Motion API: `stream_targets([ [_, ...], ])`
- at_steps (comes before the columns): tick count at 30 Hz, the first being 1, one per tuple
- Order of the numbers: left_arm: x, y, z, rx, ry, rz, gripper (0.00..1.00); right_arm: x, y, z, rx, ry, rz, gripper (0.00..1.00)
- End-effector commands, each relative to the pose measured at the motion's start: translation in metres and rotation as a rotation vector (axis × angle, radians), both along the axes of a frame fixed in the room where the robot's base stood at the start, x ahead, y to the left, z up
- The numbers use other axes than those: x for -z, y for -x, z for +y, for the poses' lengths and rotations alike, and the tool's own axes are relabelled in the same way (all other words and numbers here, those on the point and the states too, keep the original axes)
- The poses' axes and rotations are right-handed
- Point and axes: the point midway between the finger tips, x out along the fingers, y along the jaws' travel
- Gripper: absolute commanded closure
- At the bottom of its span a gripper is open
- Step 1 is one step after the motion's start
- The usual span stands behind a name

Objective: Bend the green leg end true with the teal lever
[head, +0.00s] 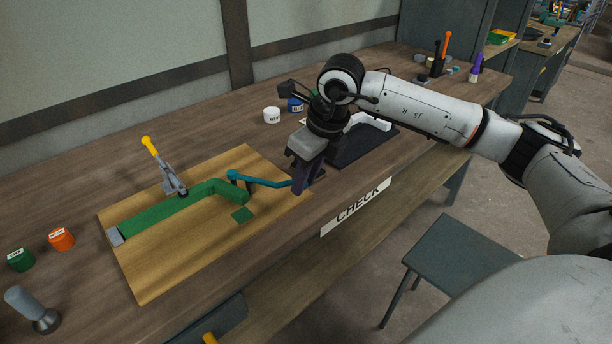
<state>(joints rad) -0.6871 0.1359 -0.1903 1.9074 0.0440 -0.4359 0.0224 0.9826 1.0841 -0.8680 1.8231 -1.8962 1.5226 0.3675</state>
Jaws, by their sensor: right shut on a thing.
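The green leg (165,214) lies on the light wooden board. Its right end (232,193) angles off toward the lower right. A toggle clamp (172,180) with a yellow handle stands at the leg's middle, and a grey block sits at its left end. The teal lever (262,181) reaches from my right gripper (303,183) leftward to just behind the green leg end. I cannot tell whether its rounded tip touches the leg. My right gripper is shut on the lever's right end, over the board's right edge. My left gripper is not in view.
A green square (243,215) marks the board near the leg end. A dark tray (365,146) with a white angled piece lies behind my right gripper. A white jar (271,115), orange jar (62,239) and green jar (20,259) stand on the bench. A stool (455,254) stands in front.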

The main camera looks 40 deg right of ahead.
Motion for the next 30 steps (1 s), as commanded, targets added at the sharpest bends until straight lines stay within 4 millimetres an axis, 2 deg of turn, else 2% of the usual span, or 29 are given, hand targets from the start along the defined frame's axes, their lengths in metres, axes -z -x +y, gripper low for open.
stream_targets([
  [1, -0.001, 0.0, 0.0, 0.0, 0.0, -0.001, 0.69, -0.005, 0.0, 0.005, -0.004, -0.004, -0.011, 0.93],
  [18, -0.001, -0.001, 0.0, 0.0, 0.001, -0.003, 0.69, -0.006, 0.015, 0.041, -0.006, -0.008, -0.018, 0.92],
  [30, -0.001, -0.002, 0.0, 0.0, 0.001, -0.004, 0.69, -0.006, 0.017, 0.043, -0.005, -0.007, -0.016, 0.93],
])
